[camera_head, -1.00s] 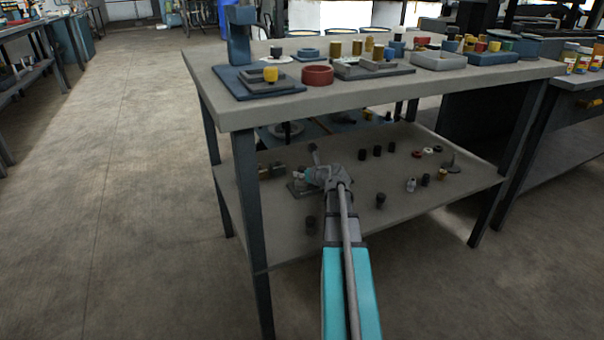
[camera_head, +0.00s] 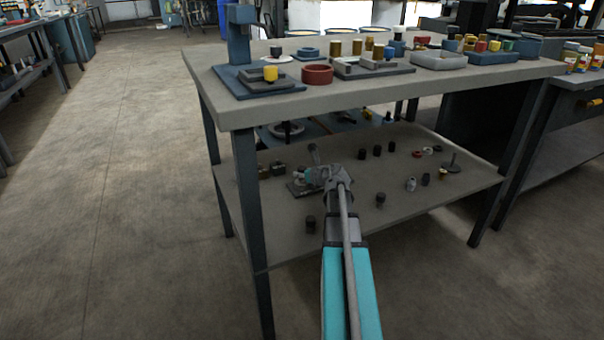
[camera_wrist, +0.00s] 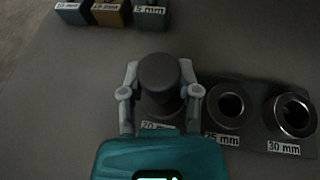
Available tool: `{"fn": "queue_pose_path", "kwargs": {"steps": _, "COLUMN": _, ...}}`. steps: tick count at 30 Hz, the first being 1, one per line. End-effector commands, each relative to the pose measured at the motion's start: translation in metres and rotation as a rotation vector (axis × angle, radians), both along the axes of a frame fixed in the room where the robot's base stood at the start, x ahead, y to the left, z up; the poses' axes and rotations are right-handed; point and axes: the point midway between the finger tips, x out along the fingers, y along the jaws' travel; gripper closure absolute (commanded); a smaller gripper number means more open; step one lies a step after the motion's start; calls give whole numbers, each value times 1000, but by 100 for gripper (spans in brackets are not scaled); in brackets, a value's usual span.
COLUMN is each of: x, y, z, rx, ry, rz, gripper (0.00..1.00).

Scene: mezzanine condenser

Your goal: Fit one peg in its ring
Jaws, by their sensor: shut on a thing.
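My gripper (camera_wrist: 159,88) is shut on a dark grey round peg (camera_wrist: 158,70), with one finger on each side of it in the wrist view. The peg looks upright and hides most of what is under it. A label, partly covered and seeming to read 20 mm, shows just below it. Whether the peg's lower end is inside a ring cannot be seen. To the right are an empty metal ring marked 25 mm (camera_wrist: 228,103) and an empty ring marked 30 mm (camera_wrist: 292,114). In the head view my gripper (camera_head: 308,178) is low over the lower shelf.
Labelled blocks, blue (camera_wrist: 72,12), brown (camera_wrist: 110,12) and grey-blue (camera_wrist: 151,14), stand at the wrist view's top. Several dark pegs, one at the front (camera_head: 310,222), stand on the lower shelf (camera_head: 415,195). The cluttered tabletop (camera_head: 225,100) overhangs the shelf.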

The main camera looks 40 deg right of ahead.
Motion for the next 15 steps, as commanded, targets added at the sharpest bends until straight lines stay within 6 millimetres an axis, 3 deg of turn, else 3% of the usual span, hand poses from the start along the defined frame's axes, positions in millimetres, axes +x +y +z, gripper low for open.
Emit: {"fn": "queue_pose_path", "kwargs": {"steps": 15, "x": -1, "y": -8, "z": 4, "rx": 0, "ry": 0, "rz": -2, "gripper": 100}}
